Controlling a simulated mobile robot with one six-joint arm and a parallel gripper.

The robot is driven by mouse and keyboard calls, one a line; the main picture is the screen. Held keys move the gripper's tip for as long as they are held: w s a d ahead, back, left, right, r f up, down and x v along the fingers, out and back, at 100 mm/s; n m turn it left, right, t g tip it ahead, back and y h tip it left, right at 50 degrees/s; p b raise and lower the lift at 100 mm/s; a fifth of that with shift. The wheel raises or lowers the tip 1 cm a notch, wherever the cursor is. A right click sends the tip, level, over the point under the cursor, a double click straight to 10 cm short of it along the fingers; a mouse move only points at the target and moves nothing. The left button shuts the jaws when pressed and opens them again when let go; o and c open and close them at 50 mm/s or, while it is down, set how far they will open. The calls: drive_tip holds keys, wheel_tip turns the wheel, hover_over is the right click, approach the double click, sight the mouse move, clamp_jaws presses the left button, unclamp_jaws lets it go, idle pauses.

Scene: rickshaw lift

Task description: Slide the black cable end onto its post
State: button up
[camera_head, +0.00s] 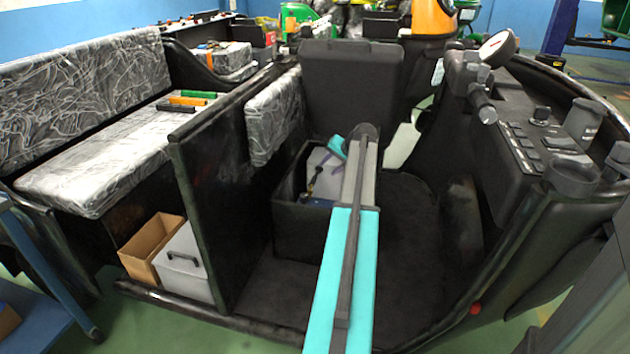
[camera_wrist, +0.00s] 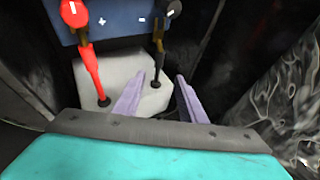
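In the wrist view, a blue battery (camera_wrist: 120,22) with plus and minus marks lies at the top. The black cable (camera_wrist: 157,62) rises from a hole in a white block to a dark round end (camera_wrist: 172,9) near the minus mark, at the battery's right. Whether that end sits on a post or beside it I cannot tell. The red cable (camera_wrist: 90,62) runs to a red end (camera_wrist: 73,13) by the plus side. My gripper (camera_wrist: 160,77) is open and empty, its two pale purple fingers either side of the lower black cable, apart from it in the picture. The posts are not clearly seen.
In the head view, my arm reaches into a black box (camera_head: 290,215) holding the white block (camera_head: 325,170). A black seat back (camera_head: 350,85) stands behind it, and a black partition (camera_head: 215,190) to the left. A patterned surface fills the wrist view's right edge (camera_wrist: 290,100).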

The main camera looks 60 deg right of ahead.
sight(314, 180)
drive_tip(key=b+x, duration=0.2)
drive_tip(key=x, duration=1.2)
clamp_jaws()
